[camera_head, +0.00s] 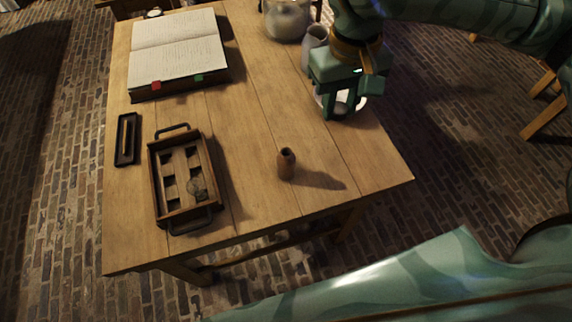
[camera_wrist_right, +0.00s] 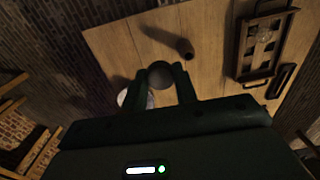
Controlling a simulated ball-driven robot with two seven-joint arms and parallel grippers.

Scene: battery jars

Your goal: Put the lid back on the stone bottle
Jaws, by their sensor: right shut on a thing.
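The stone bottle (camera_head: 286,165) is a small brown bottle with a dark open mouth. It stands upright near the table's front edge, and it also shows in the wrist view (camera_wrist_right: 187,51). My right gripper (camera_head: 343,112) is up and to the right of the bottle, apart from it. In the wrist view its two fingers are shut on a small rounded grey-brown thing (camera_wrist_right: 160,72), which looks like the lid. In the head view the gripper mostly hides this thing. My left gripper is not in view.
A white dish (camera_head: 361,103) lies below the right gripper. A grey jug (camera_head: 315,42) and a teapot (camera_head: 288,20) stand behind. A wooden tray (camera_head: 188,217), a small black tray (camera_head: 121,151) and an open book (camera_head: 175,50) are left. The table around the bottle is clear.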

